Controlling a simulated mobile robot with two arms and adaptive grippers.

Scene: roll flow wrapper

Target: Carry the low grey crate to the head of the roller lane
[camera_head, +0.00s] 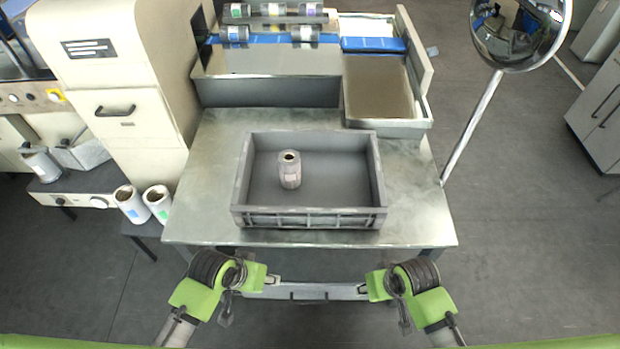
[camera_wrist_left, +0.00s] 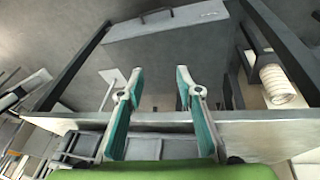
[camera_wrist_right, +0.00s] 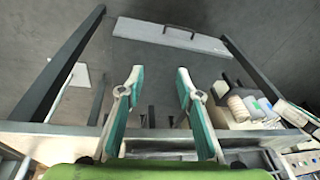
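The low grey crate (camera_head: 310,219) sits on the metal table (camera_head: 215,190), close to its front edge. One grey roll with a pale label (camera_head: 289,170) stands upright inside it. My left gripper (camera_head: 272,280) and my right gripper (camera_head: 370,284) are in front of the table, below the crate's front wall and apart from it. In the left wrist view the fingers (camera_wrist_left: 158,85) are spread and empty. In the right wrist view the fingers (camera_wrist_right: 159,85) are also spread and empty. I cannot clearly tell which part at the back is the roller lane.
Behind the crate stand a machine with several labelled rolls (camera_head: 305,33) and blue strips, and a shallow metal tray (camera_head: 384,95). A beige cabinet (camera_head: 125,110) is on the left, with white rolls (camera_head: 132,205) beside it. A round mirror on a pole (camera_head: 468,130) stands at right.

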